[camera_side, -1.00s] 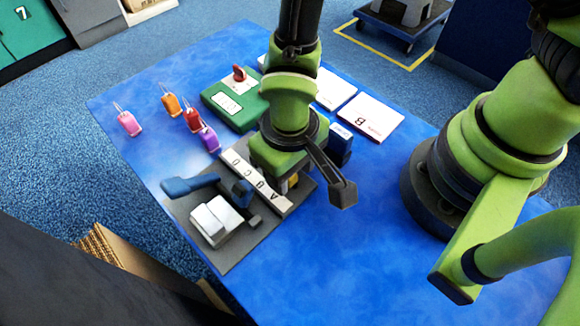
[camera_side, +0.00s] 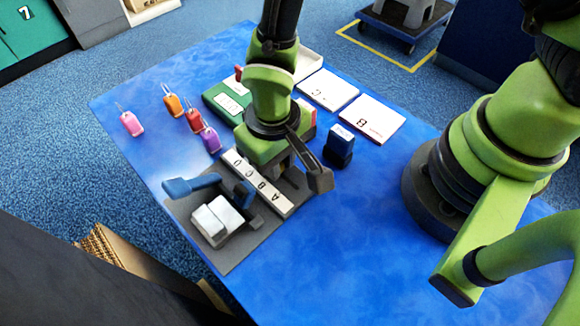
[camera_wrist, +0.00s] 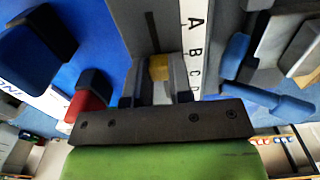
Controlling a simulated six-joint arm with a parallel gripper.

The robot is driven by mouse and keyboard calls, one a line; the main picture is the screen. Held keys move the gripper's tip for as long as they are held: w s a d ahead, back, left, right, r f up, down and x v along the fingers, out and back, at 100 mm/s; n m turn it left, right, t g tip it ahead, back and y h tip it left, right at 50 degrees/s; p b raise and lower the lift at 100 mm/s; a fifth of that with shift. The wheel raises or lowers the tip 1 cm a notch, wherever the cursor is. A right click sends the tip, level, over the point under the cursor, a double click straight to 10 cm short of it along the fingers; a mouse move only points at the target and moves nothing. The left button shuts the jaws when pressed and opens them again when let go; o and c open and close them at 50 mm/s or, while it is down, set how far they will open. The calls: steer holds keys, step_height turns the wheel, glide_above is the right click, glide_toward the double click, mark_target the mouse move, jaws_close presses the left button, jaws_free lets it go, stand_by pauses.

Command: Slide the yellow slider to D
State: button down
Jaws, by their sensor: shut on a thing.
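The yellow slider (camera_wrist: 160,67) shows between the fingers of my gripper (camera_wrist: 158,80) in the wrist view, and they are shut on it. It sits in the dark track beside the white letter strip (camera_wrist: 194,40), about level with C, short of the D mark; the fingers hide part of it. In the side view the letter strip (camera_side: 262,183) lies on the grey base plate (camera_side: 245,248), with A nearest the front and D toward the back left. There my gripper (camera_side: 278,169) is low over the track, and its body hides the slider.
A blue lever (camera_side: 190,185) and a pale block (camera_side: 217,217) stand on the plate, left of the strip. The front right table is clear.

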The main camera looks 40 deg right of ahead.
steer(key=w, duration=0.6)
steer(key=shift+w, duration=0.15)
steer(key=c, duration=1)
jaws_free()
step_height(320, 180, up, 10)
steer(key=shift+r, duration=0.1)
